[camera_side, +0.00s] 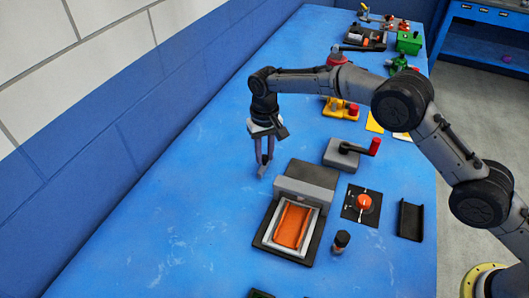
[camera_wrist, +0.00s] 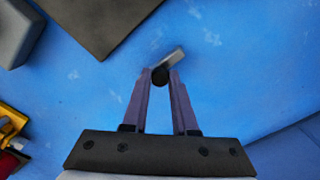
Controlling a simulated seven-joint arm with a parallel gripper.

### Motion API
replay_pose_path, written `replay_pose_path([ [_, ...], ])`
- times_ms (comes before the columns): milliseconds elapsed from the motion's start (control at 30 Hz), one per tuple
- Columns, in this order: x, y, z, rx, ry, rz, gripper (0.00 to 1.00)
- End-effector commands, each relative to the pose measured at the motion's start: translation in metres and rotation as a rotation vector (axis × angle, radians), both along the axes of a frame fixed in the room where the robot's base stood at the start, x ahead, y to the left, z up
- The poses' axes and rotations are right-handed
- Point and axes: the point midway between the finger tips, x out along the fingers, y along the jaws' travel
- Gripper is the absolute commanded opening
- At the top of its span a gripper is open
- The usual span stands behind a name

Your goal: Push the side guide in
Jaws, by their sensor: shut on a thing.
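My gripper (camera_side: 265,163) points down at the blue table, left of and behind the press-like fixture. In the wrist view my gripper (camera_wrist: 160,80) has its fingertips closed on a small part (camera_wrist: 172,60) with a grey bar and a dark round end. The side view also shows a small grey piece (camera_side: 262,171) at the fingertips. I cannot tell whether this is the side guide, or whether it touches the table. The fixture has a grey housing (camera_side: 305,183), a black base (camera_side: 264,236) and a light-rimmed tray holding an orange slab (camera_side: 291,226). No side guide is clearly identifiable on it.
Right of the fixture are a red knob on a dark plate (camera_side: 363,203), a black channel (camera_side: 410,220) and a small dark jar (camera_side: 341,241). The table left of my gripper is clear up to the wall.

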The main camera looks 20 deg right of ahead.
Motion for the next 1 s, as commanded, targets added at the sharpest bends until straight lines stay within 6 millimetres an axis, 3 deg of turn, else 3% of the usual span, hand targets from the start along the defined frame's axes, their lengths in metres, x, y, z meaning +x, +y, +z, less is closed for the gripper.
replay_pose_path([
  [667, -0.001, -0.003, 0.002, 0.000, -0.002, -0.001, 0.00],
  [1000, -0.024, -0.027, 0.003, -0.001, -0.003, -0.001, 0.00],
])
